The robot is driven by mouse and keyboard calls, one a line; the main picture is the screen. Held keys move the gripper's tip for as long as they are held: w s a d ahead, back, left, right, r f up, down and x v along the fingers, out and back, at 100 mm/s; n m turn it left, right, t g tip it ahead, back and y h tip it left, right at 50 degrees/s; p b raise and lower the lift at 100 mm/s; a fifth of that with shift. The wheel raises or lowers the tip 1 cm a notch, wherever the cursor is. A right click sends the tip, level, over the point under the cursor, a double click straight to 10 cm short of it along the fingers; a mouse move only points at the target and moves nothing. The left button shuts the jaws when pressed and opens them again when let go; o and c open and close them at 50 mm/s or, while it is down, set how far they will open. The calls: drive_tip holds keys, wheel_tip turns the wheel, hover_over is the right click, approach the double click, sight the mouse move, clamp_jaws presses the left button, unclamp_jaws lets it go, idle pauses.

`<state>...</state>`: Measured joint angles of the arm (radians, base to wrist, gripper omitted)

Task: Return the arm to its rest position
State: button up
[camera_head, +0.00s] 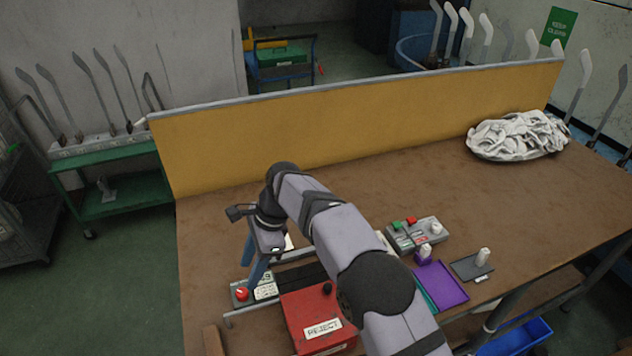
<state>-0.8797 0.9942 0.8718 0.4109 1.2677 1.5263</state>
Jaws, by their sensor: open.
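My arm reaches in from the bottom right, over the brown table (370,180), and bends down at its wrist. My gripper (252,268) hangs at the left end of the arm, with its blue-grey fingers pointing down. The fingers are apart and I see nothing between them. The fingertips are above or beside a small grey box with a red button (242,294); I cannot tell the height. My arm hides part of the table's front middle.
A red REJECT box (318,312) stands below my arm. A control box (417,234), a purple tray (440,284) and a dark grey plate (467,268) lie to the right. A yellow panel (350,120) closes the back. The table's middle is clear.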

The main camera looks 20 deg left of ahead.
drive_tip(key=shift+w+d+r, duration=0.1)
drive_tip(key=shift+w+d, duration=0.2)
drive_tip(key=w+d+r+n+t, duration=0.1)
drive_tip(key=w+d, duration=0.1)
drive_tip(key=d, duration=0.8)
drive_tip(key=w+d+r+n+t+h, duration=0.1)
drive_tip(key=w+d+n, duration=0.15)
drive_tip(key=d, duration=0.75)
drive_tip(key=w+d+r+t, duration=0.1)
drive_tip(key=w+d+r, duration=0.15)
drive_tip(key=d, duration=0.65)
drive_tip(key=s+d+f+n+h, duration=0.1)
drive_tip(key=s+d+f+n, duration=0.1)
drive_tip(key=s+d, duration=0.5)
drive_tip(key=s+d+f+n+h+p, duration=0.1)
drive_tip(key=s+d+n, duration=0.2)
drive_tip(key=s+d, duration=0.5)
drive_tip(key=d, duration=0.6)
drive_tip(key=shift+f, duration=0.35)
